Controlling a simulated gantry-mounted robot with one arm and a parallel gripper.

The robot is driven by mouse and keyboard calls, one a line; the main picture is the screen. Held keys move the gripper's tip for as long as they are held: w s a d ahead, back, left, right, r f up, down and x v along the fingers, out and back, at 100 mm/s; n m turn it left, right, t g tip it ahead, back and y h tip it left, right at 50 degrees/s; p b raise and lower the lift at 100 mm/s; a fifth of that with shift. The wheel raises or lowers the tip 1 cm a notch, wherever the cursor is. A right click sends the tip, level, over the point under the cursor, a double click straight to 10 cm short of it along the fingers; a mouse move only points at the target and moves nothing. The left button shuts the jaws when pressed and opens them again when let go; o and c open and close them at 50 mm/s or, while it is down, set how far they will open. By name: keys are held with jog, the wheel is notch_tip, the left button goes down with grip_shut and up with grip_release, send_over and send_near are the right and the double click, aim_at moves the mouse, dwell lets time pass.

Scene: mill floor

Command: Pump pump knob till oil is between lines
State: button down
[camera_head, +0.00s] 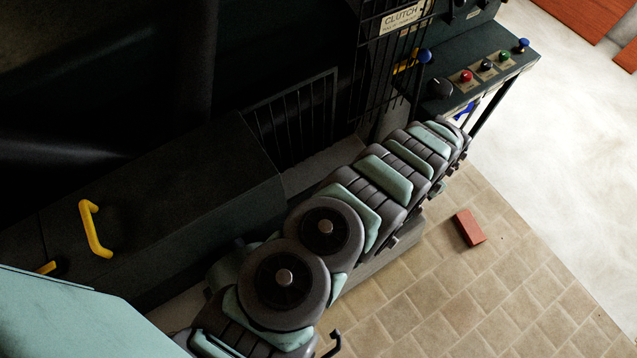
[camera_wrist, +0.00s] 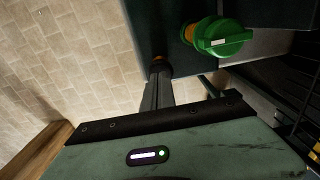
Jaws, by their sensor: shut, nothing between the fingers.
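A round green knob (camera_wrist: 222,38) with a pale bar across its face shows in the wrist view, on an orange collar at the side of a dark green housing (camera_wrist: 168,25). My gripper (camera_wrist: 158,68) is at the centre of that view, its dark fingers shut and empty. In the picture it lies left of and below the green knob, apart from it. No label shows whether this is the pump knob. I see no oil gauge or level lines in either view. In the head view my arm hides the gripper and the green knob.
A control panel (camera_head: 470,82) with several coloured buttons and a black dial stands at the top right. A barred guard (camera_head: 296,118) and a dark cabinet with a yellow handle (camera_head: 93,230) are at left. A red brick (camera_head: 469,228) lies on the tiled floor.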

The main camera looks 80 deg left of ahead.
jog(key=shift+f, duration=0.15)
jog(key=shift+f+b, duration=1.4)
jog(key=shift+f, duration=0.45)
jog(key=shift+r+p, duration=1.55)
jog(key=shift+r, duration=0.4)
jog(key=shift+f+b, duration=1.5)
jog(key=shift+f, duration=0.6)
jog(key=shift+r+p, duration=1.5)
jog(key=shift+r, duration=0.65)
